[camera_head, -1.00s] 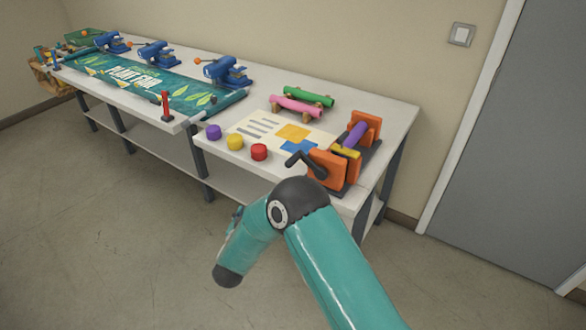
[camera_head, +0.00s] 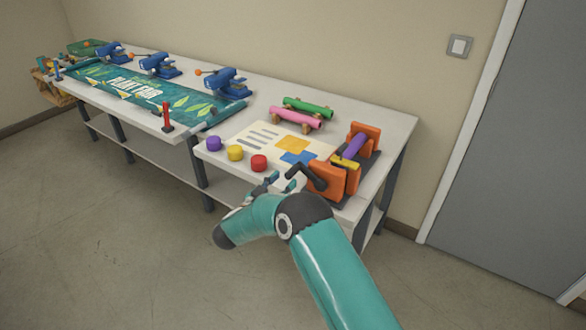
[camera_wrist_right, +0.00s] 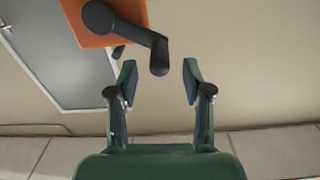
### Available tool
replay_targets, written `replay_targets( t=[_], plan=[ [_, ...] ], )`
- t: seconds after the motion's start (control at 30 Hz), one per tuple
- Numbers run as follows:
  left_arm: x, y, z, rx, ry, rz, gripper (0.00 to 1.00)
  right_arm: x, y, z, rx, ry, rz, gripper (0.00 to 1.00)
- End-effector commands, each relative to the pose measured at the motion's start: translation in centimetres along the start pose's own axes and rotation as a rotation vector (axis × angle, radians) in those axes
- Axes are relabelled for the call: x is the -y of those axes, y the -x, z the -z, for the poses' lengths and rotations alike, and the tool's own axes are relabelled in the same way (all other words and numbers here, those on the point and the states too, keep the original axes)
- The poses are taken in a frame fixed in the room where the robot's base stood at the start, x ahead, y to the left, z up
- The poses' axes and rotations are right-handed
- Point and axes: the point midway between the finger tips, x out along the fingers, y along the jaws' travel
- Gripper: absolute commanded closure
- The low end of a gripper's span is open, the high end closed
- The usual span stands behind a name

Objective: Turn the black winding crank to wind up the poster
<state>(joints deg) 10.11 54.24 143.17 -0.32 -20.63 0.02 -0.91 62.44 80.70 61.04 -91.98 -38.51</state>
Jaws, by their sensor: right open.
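The black winding crank (camera_head: 310,177) sits on the front orange end block (camera_head: 338,181) of the winder at the right end of the table. The poster (camera_head: 272,142), pale with yellow and blue shapes, lies flat on the table left of the winder. My right gripper (camera_head: 268,184) is open and empty, at the table's front edge just left of the crank. My left gripper is in neither view.
Purple, yellow and red knobs (camera_head: 259,163) line the table's front edge. Pink and green rolls (camera_head: 296,118) rest behind the poster. A green banner (camera_head: 145,90), a red-handled tool (camera_head: 167,117) and blue devices (camera_head: 226,82) stand further left. The floor in front is clear.

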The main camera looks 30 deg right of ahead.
Motion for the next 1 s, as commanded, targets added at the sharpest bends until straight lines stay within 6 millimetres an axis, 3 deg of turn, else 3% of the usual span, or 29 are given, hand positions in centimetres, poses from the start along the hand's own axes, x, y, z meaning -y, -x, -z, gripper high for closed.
replay_targets(
  t=[0.1, 0.3, 0.73, 1.0],
  plan=[
    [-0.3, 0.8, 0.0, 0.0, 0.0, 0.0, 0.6, -0.1, -2.4, 0.1, 0.0, 0.0, -0.003, 0.5],
    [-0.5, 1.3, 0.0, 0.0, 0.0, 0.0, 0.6, 0.0, -4.9, 0.0, 0.001, 0.0, -0.001, 0.5],
    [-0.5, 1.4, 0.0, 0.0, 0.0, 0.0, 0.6, 0.0, -5.8, -0.1, 0.001, 0.0, 0.0, 0.5],
    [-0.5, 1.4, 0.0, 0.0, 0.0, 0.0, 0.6, -0.1, -5.8, -0.1, 0.001, 0.0, 0.0, 0.95]
  ],
)
